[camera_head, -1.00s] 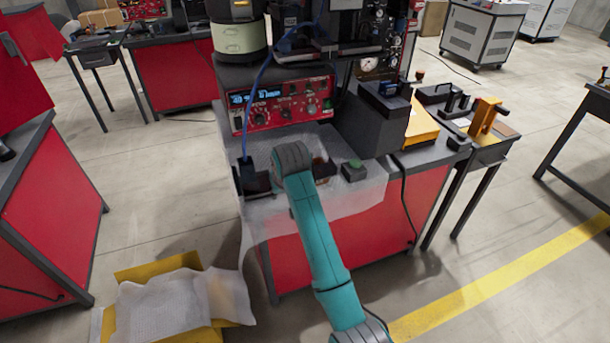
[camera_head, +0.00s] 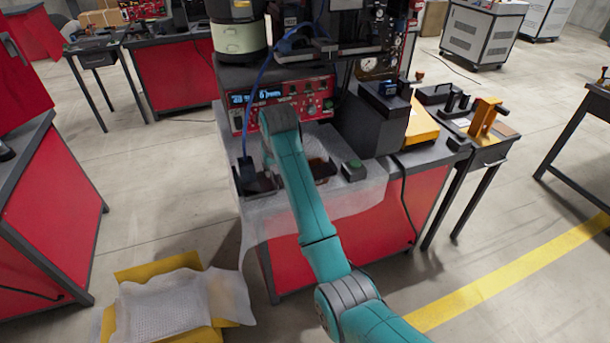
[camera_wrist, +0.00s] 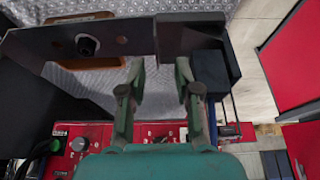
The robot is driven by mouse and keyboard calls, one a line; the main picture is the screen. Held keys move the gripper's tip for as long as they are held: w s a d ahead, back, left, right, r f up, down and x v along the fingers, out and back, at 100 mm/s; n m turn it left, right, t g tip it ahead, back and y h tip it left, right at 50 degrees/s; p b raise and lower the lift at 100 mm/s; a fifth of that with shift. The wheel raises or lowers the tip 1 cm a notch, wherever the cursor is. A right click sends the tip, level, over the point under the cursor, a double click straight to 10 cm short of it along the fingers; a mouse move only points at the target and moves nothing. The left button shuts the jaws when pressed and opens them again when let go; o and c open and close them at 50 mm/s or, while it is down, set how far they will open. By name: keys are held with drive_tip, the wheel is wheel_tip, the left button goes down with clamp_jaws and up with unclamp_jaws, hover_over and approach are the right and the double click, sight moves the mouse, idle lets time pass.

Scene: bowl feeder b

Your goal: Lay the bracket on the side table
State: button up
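A dark flat bar with round holes and a knob (camera_wrist: 60,42), which looks like the bracket, crosses the top of the wrist view. It ends at the right in a dark block (camera_wrist: 190,38). My gripper (camera_wrist: 160,68) is open, with its fingertips apart close to the bar's lower edge. Pale mesh cloth shows between the fingers; I cannot tell whether they touch the bar. In the head view my arm hides the gripper, in front of the red control panel (camera_head: 310,98). A small dark-legged table (camera_head: 493,152), seemingly the side table, stands right of the bench.
A black box (camera_head: 370,125) stands close right of my arm, beside a yellow wedge (camera_head: 422,128). A blue cable (camera_head: 258,90) hangs at the left. An orange clamp (camera_head: 484,115) occupies part of the small table. A yellow-edged box (camera_head: 165,268) lies on the floor.

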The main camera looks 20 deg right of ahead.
drive_tip(key=x, duration=0.5)
drive_tip(key=shift+w+d, duration=0.15)
drive_tip(key=shift+d, duration=0.1)
clamp_jaws()
drive_tip(key=shift+r, duration=0.1)
